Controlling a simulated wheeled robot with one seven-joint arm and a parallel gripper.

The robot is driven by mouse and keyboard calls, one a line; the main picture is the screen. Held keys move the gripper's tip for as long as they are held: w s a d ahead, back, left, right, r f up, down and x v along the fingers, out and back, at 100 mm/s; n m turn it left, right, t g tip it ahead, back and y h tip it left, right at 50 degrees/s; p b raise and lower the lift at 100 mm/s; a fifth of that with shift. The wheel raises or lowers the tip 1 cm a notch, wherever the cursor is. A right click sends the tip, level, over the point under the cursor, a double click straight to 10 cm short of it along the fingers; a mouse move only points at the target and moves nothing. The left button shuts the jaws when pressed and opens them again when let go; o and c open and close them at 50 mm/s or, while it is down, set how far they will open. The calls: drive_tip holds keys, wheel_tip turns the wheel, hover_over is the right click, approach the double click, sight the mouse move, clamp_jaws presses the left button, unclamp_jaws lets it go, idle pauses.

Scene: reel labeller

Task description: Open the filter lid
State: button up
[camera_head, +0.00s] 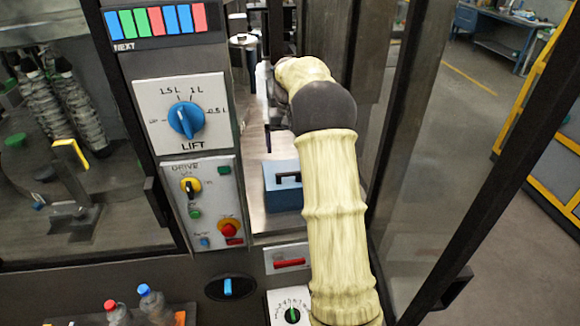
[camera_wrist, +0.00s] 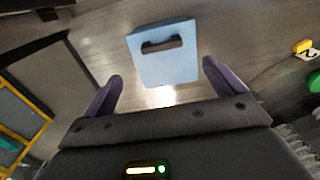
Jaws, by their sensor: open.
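A blue box-like lid (camera_head: 283,198) with a dark handle (camera_head: 288,177) sits in the recess left of my arm in the head view. I take it to be the filter lid. In the wrist view the light blue lid (camera_wrist: 165,72) lies flat ahead of my gripper, with its dark handle (camera_wrist: 162,45) near the far edge. My gripper (camera_wrist: 162,72) is open, its two purple fingers wide apart on either side of the picture's middle. Nothing is between the fingers. The handle appears beyond the fingertips and untouched. In the head view my forearm hides the gripper's fingers.
A control panel with a blue LIFT knob (camera_head: 185,119) and a DRIVE panel (camera_head: 202,215) stands left of the recess. A dark-framed glass door (camera_head: 490,170) stands open at the right. Two capped bottles (camera_head: 150,302) are at lower left.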

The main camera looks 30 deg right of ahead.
sight(288, 173)
wheel_tip(288, 173, down, 10)
drive_tip(key=shift+a+r+p, duration=0.1)
drive_tip(key=shift+r+p, duration=0.15)
drive_tip(key=shift+p, duration=0.85)
drive_tip(key=shift+c, duration=0.2)
drive_tip(key=shift+w, duration=0.1)
drive_tip(key=c, duration=1.3)
drive_tip(key=shift+r, duration=0.1)
drive_tip(key=shift+c, duration=0.2)
drive_tip(key=shift+r, duration=0.1)
